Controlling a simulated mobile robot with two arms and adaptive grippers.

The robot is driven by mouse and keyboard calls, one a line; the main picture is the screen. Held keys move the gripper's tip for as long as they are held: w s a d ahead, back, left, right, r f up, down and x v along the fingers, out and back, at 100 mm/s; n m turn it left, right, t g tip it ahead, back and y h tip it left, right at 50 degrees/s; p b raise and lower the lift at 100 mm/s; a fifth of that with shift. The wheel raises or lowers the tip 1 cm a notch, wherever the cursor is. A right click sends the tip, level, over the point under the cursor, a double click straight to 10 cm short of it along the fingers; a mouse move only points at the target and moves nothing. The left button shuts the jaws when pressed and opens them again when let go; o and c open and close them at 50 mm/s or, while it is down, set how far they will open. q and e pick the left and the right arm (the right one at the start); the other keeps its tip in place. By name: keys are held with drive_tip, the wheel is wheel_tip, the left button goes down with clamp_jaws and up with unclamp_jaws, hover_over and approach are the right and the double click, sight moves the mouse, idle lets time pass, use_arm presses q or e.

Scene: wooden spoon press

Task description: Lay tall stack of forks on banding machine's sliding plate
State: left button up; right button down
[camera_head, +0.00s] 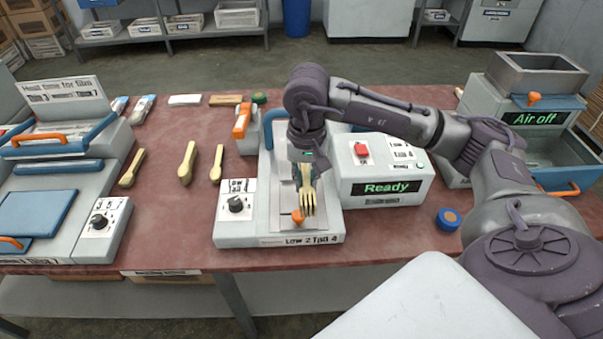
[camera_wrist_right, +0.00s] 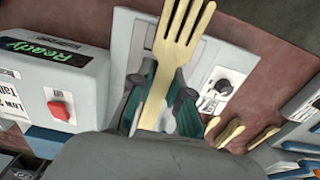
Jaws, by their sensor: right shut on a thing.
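My right gripper (camera_head: 306,180) is over the sliding plate (camera_head: 285,212) of the banding machine (camera_head: 233,235) in the head view. It is shut on a pale wooden stack of forks (camera_head: 307,198), whose tines point toward the front of the table. In the right wrist view the forks (camera_wrist_right: 181,38) stick out between the gripper's fingers (camera_wrist_right: 163,97). How many forks are in the stack is hidden, and I cannot tell whether they touch the plate. The machine's box beside it shows "Ready" (camera_head: 387,188). My left gripper is not in view.
Three wooden spoon-like pieces (camera_head: 186,164) lie left of the machine. A press with blue parts (camera_head: 40,213) stands at the far left. A blue and orange roll (camera_head: 448,219) lies at the right. An "Air off" unit (camera_head: 538,118) stands at the far right.

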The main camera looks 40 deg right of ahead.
drive_tip(key=w+d+f, duration=0.1)
drive_tip(key=w, duration=0.1)
drive_tip(key=w+d+f+p, duration=0.1)
drive_tip(key=w+f, duration=0.1)
drive_tip(key=w, duration=0.1)
drive_tip(key=w+d+f+p, duration=0.1)
drive_tip(key=w+f, duration=0.1)
drive_tip(key=w, duration=0.1)
drive_tip(key=shift+w+f, duration=0.1)
drive_tip(key=shift+w, duration=0.05)
drive_tip(key=shift+w+d+f, duration=0.2)
drive_tip(key=shift+d, duration=0.05)
drive_tip(key=shift+f+p, duration=0.3)
drive_tip(key=shift+f, duration=0.25)
wheel_tip(320, 180, down, 2)
drive_tip(key=shift+f+p, duration=0.2)
drive_tip(key=shift+p, duration=0.3)
drive_tip(key=shift+w+f, duration=0.1)
drive_tip(key=shift+f, duration=0.2)
drive_tip(key=shift+f, duration=0.1)
